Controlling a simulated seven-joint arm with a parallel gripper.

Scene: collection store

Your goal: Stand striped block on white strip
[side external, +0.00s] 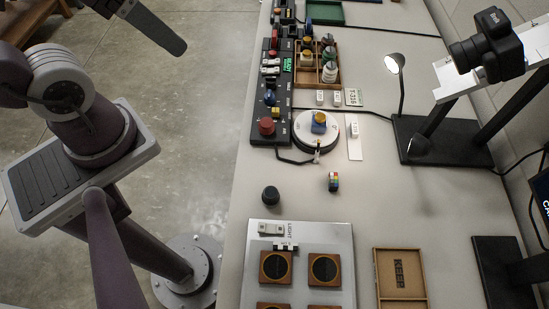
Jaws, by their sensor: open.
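The striped block (333,182) is a small block with several coloured bands, standing on the pale table in front of the round white turntable. My gripper (176,44) hangs at the upper left, over the floor side of the table and far from the block. It shows as a dark narrow shape, nearly edge-on, so the finger gap is hidden. It is open and nothing shows in it.
A yellow-and-blue piece (319,122) sits on the turntable (306,139). A black knob (271,195) stands left of the block. A lamp (400,88) and camera stand (436,137) are at right. A panel (335,232) and wooden tray (377,280) lie in front.

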